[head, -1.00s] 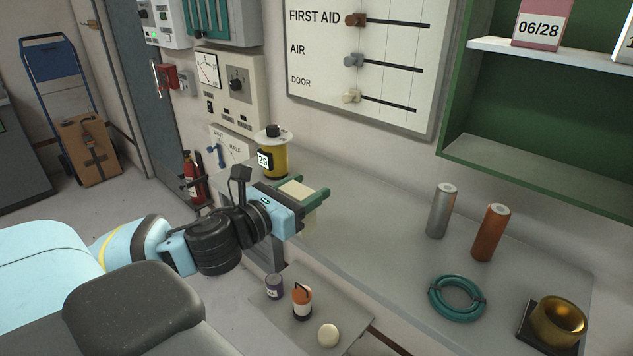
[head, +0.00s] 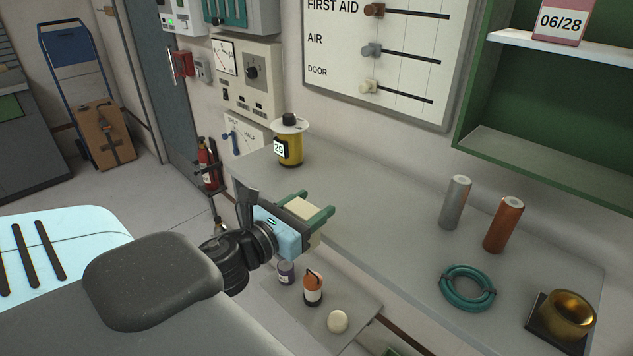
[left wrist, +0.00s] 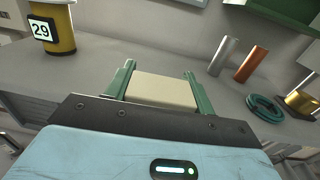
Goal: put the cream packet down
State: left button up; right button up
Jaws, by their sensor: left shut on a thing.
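The cream packet (head: 301,209) is between the green fingers of my left gripper (head: 318,216), which is shut on it. It also shows in the left wrist view (left wrist: 164,90), with a green finger on each side. In the head view the gripper and packet are at the near left edge of the grey counter (head: 385,200). Whether the packet touches the counter I cannot tell. My right gripper is not in view.
A yellow canister (head: 289,145) marked 29 stands at the counter's far left end. A silver cylinder (head: 455,203), an orange cylinder (head: 503,225), a teal coil (head: 467,288) and a brass cup (head: 566,315) are to the right. The counter's middle is clear. A lower shelf (head: 355,310) holds small items.

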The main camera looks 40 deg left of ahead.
pick_arm(q)
jog(key=shift+y, duration=0.3)
jog(key=s+d+f, duration=0.1)
jog(key=d+f, duration=0.1)
jog(key=d, duration=0.2)
jog(key=s+d+f, duration=0.1)
jog(key=d+f, duration=0.2)
jog(key=d, duration=0.1)
jog(key=s+d+f, duration=0.1)
jog(key=d+f, duration=0.2)
jog(key=d, duration=0.2)
jog(key=shift+s+d+f, duration=0.1)
jog(key=shift+s+f, duration=0.15)
jog(key=shift+s, duration=0.1)
